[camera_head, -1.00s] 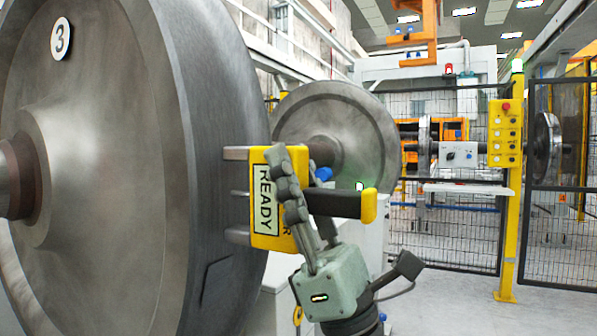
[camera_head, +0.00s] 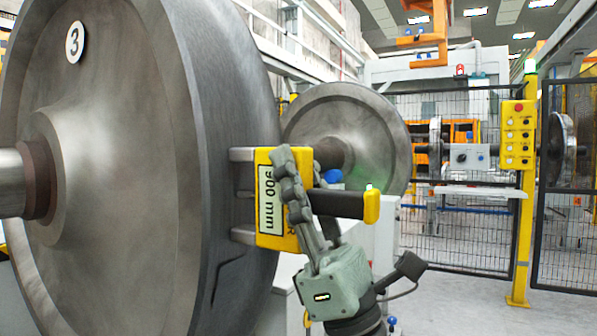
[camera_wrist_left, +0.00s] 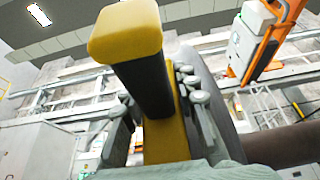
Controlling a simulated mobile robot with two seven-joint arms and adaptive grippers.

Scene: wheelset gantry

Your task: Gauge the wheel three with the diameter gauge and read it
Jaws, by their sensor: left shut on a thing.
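Wheel three (camera_head: 130,170) is the large grey wheel at the left, with a round white "3" plate near its top. The yellow diameter gauge (camera_head: 270,238) has its metal prongs at the wheel's tread, seemingly touching it. Its display reads "900 mm", turned sideways. My left gripper (camera_head: 302,200) is shut on the gauge's dark handle, and its fingers cover part of the gauge body. In the left wrist view the gauge's yellow handle end (camera_wrist_left: 125,30) stands large between my fingers, and the display is hidden there. My right gripper is not in view.
A second wheel (camera_head: 348,135) stands just behind the gauge. A yellow post with a button box (camera_head: 518,135) and black mesh fencing (camera_head: 465,225) stand at the right. Open floor (camera_head: 450,300) lies at the lower right.

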